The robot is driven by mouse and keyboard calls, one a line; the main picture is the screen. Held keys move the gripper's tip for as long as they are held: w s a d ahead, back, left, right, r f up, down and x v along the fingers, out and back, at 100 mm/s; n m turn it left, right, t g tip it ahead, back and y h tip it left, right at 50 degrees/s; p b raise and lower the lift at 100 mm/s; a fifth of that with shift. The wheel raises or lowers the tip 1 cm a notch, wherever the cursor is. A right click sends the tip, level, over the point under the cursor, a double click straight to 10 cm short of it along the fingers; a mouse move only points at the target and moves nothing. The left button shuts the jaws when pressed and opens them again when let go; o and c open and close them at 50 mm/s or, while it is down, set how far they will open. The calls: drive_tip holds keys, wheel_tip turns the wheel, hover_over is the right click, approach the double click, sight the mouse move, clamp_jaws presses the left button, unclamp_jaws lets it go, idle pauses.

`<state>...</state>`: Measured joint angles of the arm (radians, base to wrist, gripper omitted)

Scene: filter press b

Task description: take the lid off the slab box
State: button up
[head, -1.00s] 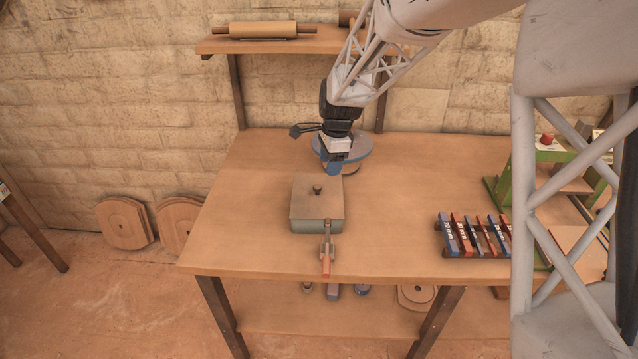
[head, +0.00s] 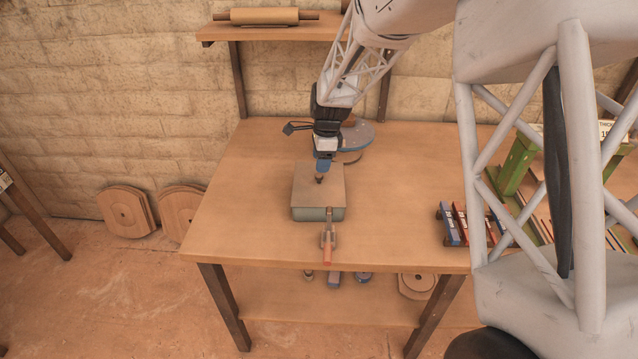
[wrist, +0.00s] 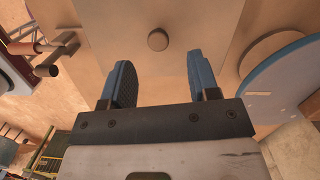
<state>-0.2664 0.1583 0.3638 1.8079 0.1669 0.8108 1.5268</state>
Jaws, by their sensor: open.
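The slab box (head: 320,214) stands on the bench, with a flat tan lid (head: 305,185) on top. A small dark knob (head: 319,178) rises from the lid's middle. My gripper (head: 321,167) is at the knob, pointing down from behind. In the wrist view, its two blue fingers (wrist: 160,80) are apart and empty. The lid knob (wrist: 157,39) lies just beyond the fingertips, roughly centred between them.
A round blue-grey disc (head: 358,135) stands behind the box to the right. Several coloured blocks in a rack (head: 455,224) lie at the right. The bench left of the box (head: 245,190) is clear. A shelf (head: 275,33) with a roller hangs above the back.

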sight(319, 175)
drive_tip(key=shift+f, duration=0.35)
drive_tip(key=shift+f, duration=0.1)
drive_tip(key=shift+s+a+f, duration=0.1)
drive_tip(key=shift+a+f, duration=0.05)
drive_tip(key=shift+f, duration=1.1)
drive_tip(key=shift+s+a+f, duration=0.1)
drive_tip(key=shift+a+f, duration=0.05)
drive_tip(key=shift+f, duration=1.05)
drive_tip(key=shift+c, duration=0.3)
drive_tip(key=c, duration=0.9)
drive_tip(key=shift+r, duration=0.15)
drive_tip(key=shift+c, duration=0.3)
drive_tip(key=shift+r, duration=4.85)
